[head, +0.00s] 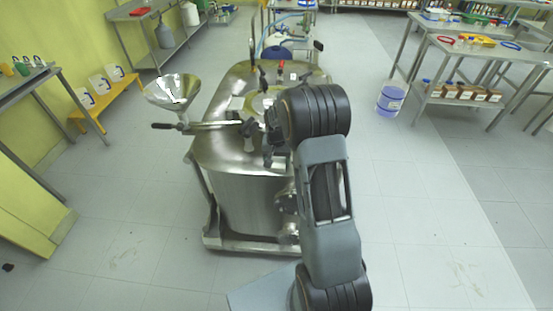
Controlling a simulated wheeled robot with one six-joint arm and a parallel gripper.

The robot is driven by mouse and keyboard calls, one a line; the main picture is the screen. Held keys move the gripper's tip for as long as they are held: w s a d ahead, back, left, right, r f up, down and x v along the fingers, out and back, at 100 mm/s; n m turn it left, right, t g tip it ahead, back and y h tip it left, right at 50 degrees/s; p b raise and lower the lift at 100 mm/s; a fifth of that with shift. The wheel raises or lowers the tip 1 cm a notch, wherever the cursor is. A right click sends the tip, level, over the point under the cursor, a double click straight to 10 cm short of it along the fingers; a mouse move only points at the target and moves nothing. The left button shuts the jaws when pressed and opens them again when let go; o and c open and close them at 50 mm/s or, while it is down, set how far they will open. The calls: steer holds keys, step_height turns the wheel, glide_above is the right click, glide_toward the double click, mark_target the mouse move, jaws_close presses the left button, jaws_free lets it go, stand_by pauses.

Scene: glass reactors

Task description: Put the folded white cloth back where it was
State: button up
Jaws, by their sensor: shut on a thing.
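My gripper (270,150) is over the top of the steel tank (215,150), partly hidden behind my own dark wrist. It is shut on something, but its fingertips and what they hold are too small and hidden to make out. A small pale flat patch (236,103) lies on the tank lid, left of the round hatch. I cannot tell whether it is the folded white cloth. No other clear view of the cloth shows.
A steel funnel (173,91) and a black-handled bar (190,127) stick out left of the tank. A lidded bucket (391,99) stands on the floor at right, near a steel bench (470,53). A yellow bench (108,96) stands left. The floor in front is clear.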

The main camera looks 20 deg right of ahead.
mark_target(277, 159)
steer(key=shift+f, duration=0.2)
steer(key=o, duration=1)
steer(key=shift+c, duration=0.2)
step_height(277, 159, up, 12)
steer(key=s+a+r+n+t, duration=0.2)
steer(key=s+a, duration=0.3)
steer(key=s, duration=0.5)
steer(key=s+a+r+n+t, duration=0.1)
steer(key=s+a+r+n, duration=0.2)
steer(key=s, duration=0.8)
steer(key=shift+s+a+r+n+t, duration=0.25)
steer(key=shift+a+n+t, duration=0.2)
steer(key=shift+a, duration=0.8)
